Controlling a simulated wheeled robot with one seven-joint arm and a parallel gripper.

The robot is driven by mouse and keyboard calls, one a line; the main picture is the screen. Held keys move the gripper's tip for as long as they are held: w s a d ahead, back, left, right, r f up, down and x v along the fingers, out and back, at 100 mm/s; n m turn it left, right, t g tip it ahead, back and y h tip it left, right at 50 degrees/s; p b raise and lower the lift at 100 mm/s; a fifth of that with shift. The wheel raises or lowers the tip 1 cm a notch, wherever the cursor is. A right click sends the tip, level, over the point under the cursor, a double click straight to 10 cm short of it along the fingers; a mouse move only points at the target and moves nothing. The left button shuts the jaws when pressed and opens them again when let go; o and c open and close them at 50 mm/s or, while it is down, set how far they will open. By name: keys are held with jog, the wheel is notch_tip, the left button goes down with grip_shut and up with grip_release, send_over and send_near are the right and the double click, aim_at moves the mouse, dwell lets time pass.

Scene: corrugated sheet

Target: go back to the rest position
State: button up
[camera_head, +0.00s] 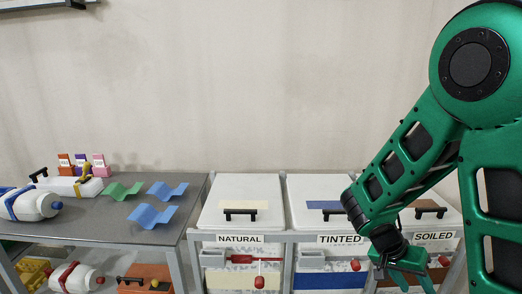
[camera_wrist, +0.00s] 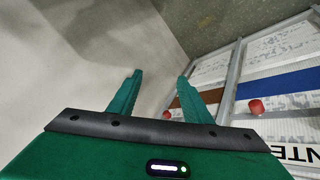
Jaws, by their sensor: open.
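My green gripper (camera_head: 412,280) is in front of the right-hand bins in the head view, low at the bottom edge, near the bin labelled SOILED. In the wrist view my gripper (camera_wrist: 160,95) has its two fingers spread wide with nothing between them. My green arm comes down from the upper right and hides part of the TINTED and SOILED bins. The fingers do not visibly hold anything.
Three lidded white bins stand in a rack: NATURAL (camera_head: 225,212), TINTED (camera_head: 310,190) and SOILED (camera_head: 430,222). A grey table (camera_head: 100,222) on the left holds a green corrugated sheet (camera_head: 121,190), two blue ones (camera_head: 153,215), a white bottle (camera_head: 38,207) and small boxes (camera_head: 82,165).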

jog(key=s+r+n+y, duration=0.1)
jog(key=s+r+y, duration=0.2)
jog(key=s+r, duration=0.3)
jog(key=s+d+r+n+y, duration=0.1)
jog(key=s+r+y, duration=0.3)
jog(key=s, duration=0.8)
jog(key=shift+s+d+r+n+t, duration=0.15)
jog(key=shift+s+r+n+t, duration=0.25)
jog(key=shift+r, duration=0.55)
jog(key=shift+w, duration=0.1)
